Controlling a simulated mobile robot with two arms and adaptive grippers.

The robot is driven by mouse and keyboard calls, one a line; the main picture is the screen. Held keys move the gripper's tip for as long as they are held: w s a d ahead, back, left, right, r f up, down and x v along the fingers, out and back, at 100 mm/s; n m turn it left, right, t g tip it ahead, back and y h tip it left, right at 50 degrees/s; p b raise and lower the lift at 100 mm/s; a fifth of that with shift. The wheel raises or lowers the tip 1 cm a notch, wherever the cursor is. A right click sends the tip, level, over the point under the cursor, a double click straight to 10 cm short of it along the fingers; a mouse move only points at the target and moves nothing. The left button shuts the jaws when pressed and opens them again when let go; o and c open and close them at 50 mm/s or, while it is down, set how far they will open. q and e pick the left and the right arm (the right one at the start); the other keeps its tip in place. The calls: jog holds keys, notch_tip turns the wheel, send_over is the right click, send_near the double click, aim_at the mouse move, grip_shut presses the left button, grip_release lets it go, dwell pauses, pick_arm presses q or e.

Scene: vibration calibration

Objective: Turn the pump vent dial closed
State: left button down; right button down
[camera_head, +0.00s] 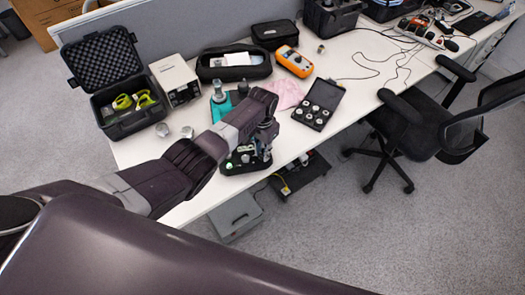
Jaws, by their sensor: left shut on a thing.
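A small dark-based unit with white and green parts, which looks like the pump (245,160), sits at the front edge of the white table. My left arm reaches across from the left, and my left gripper (266,133) points down at the right side of this unit. It is shut on a part there, which looks to be the vent dial; the fingers hide it, so its angle cannot be read. My right gripper is not in view.
An open black case (118,75) and a beige box (176,79) stand left on the table (145,150). A teal item (219,108), pink cloth (285,93), orange meter (294,61) and open black case of metal pieces (318,103) surround the arm. An office chair (425,125) stands right.

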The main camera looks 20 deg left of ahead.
aim_at(262, 154)
pick_arm(q)
jog(key=shift+w+n, duration=0.1)
jog(key=shift+n, duration=0.5)
jog(key=c, duration=1.8)
grip_release()
jog(key=shift+o, duration=0.2)
jog(key=shift+r, duration=0.2)
notch_tip(262, 154, up, 12)
jog(key=shift+f, duration=0.15)
